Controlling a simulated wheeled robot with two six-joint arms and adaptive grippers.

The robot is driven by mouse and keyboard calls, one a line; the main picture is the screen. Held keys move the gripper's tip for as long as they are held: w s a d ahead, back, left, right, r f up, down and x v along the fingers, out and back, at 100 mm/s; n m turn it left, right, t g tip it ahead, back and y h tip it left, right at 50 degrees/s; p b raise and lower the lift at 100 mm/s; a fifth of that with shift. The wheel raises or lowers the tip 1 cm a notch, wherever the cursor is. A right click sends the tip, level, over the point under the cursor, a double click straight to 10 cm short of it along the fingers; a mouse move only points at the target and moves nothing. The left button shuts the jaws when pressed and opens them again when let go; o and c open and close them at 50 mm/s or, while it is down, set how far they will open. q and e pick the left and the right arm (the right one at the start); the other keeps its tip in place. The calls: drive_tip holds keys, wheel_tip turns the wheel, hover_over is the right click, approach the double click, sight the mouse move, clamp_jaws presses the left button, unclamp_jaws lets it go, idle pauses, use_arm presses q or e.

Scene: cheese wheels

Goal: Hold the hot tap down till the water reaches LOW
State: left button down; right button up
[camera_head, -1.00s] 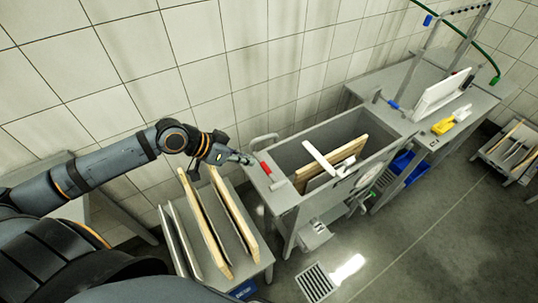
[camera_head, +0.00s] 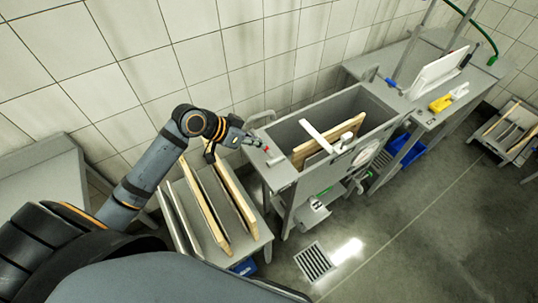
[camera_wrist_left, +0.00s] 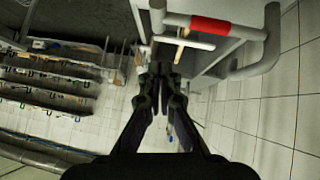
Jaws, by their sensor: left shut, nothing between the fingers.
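The hot tap's red-marked lever (camera_head: 267,149) is at the near left end of the grey sink (camera_head: 372,101). In the left wrist view its red band (camera_wrist_left: 210,25) sits on a grey bar at the top. My left gripper (camera_head: 259,143) is shut and empty, its tips close beside the red lever in the head view; I cannot tell whether they touch. In the wrist view the closed fingers (camera_wrist_left: 160,72) sit below and left of the red band. Boards stand in the sink. Water and the LOW mark cannot be made out. My right gripper is out of view.
A rack with upright boards (camera_head: 208,205) stands below my left arm. A blue lever (camera_head: 390,83) is at the sink's far end, near a white board (camera_head: 437,73) and a yellow object (camera_head: 441,103). A tiled wall is behind.

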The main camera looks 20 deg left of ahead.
sight(278, 157)
use_arm(q)
drive_tip(key=d+f, duration=0.1)
drive_tip(key=f, duration=0.1)
drive_tip(key=w+d+f+p, duration=0.1)
drive_tip(key=f, duration=0.1)
drive_tip(key=d+f, duration=0.1)
drive_tip(key=f, duration=0.1)
drive_tip(key=shift+w+p, duration=0.2)
drive_tip(key=shift+p, duration=0.15)
drive_tip(key=shift+f, duration=0.3)
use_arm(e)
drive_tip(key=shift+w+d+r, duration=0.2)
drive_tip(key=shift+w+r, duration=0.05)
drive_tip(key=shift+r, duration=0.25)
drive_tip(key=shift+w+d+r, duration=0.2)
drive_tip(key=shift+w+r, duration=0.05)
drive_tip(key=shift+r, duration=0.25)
